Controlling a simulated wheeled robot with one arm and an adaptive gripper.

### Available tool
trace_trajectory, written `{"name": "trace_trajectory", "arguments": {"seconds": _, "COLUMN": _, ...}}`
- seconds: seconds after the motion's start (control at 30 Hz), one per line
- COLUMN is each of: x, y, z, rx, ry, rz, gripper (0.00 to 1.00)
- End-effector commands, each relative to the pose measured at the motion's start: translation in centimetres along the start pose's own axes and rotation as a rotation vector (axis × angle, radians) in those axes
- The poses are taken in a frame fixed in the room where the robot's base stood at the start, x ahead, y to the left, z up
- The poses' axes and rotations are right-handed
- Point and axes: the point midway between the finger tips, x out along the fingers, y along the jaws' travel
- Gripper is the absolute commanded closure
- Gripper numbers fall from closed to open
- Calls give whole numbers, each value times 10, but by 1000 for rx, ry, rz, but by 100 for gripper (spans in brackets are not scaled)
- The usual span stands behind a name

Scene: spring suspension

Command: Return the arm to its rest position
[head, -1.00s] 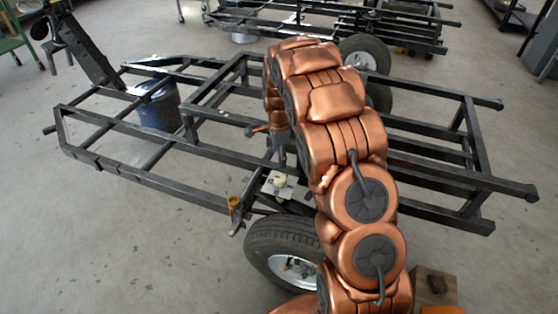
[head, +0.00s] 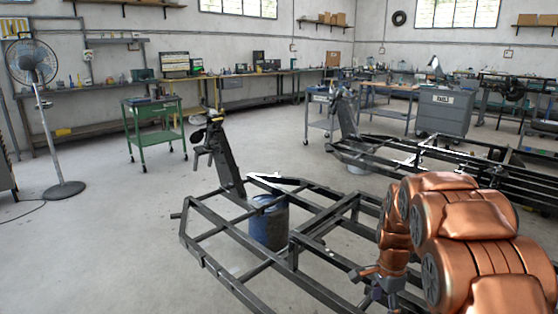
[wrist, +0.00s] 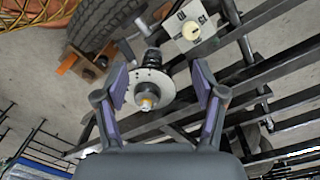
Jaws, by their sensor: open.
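My copper arm reaches in from the right in the head view and bends down to my gripper (head: 376,288) over the near black trailer frame (head: 225,275). In the wrist view my gripper (wrist: 160,88) is open, its two dark fingers with purple pads spread apart. A spring shock absorber (wrist: 151,90) with a round pale disc and a brass-coloured end shows between the fingers; I see space on both sides of it. A tyre (wrist: 98,22) lies beyond it. I cannot tell the height gap between fingers and shock.
A blue drum (head: 268,225) stands under the frame. A second frame (head: 440,160) lies behind. A green cart (head: 155,135) and a fan (head: 40,100) stand left, with open floor between.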

Motion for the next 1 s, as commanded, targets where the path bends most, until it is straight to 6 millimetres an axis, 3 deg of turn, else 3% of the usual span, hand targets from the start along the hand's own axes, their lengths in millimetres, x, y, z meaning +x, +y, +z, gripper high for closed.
{"name": "trace_trajectory", "arguments": {"seconds": 0.03, "x": -22, "y": 9, "z": 5, "rx": -39, "ry": 1, "rz": 0, "gripper": 30}}
{"name": "trace_trajectory", "arguments": {"seconds": 0.3, "x": -89, "y": 59, "z": 32, "rx": -259, "ry": -4, "rz": 16, "gripper": 30}}
{"name": "trace_trajectory", "arguments": {"seconds": 0.7, "x": -173, "y": 141, "z": 72, "rx": -593, "ry": -28, "rz": 41, "gripper": 30}}
{"name": "trace_trajectory", "arguments": {"seconds": 1.0, "x": -225, "y": 204, "z": 99, "rx": -853, "ry": -48, "rz": 52, "gripper": 30}}
